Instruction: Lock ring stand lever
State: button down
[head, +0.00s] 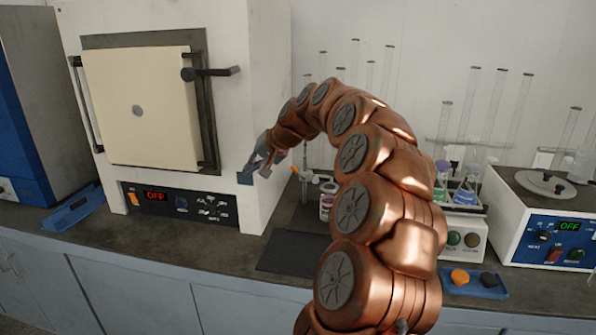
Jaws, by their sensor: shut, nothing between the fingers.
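My gripper (256,167) is in front of the right side of the white furnace, near its lower front corner. It is small in the view, and its fingers are shut with nothing seen between them. My copper-coloured arm arches from the bottom right up and over to it. I cannot tell whether the gripper touches the furnace.
The furnace (266,60) has a cream door with a dark handle (210,73). Glass tubes (470,105) stand in racks behind my arm. A white device (520,225) reading OFF is at the right. A dark mat (290,255) and a blue tray (75,212) lie on the bench.

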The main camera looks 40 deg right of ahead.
aim_at(294, 167)
jog(key=s+d+f+m+t+h, duration=0.1)
jog(key=d+m+h, duration=0.1)
jog(key=d, duration=0.9)
jog(key=s+d+f+m+t+h+b, duration=0.1)
jog(key=s+d+m+h, duration=0.1)
jog(key=d, duration=1)
jog(key=shift+m, duration=0.5)
jog(key=shift+w+f, duration=0.1)
jog(key=shift+p+x, duration=1.2)
jog(key=shift+x, duration=5.75)
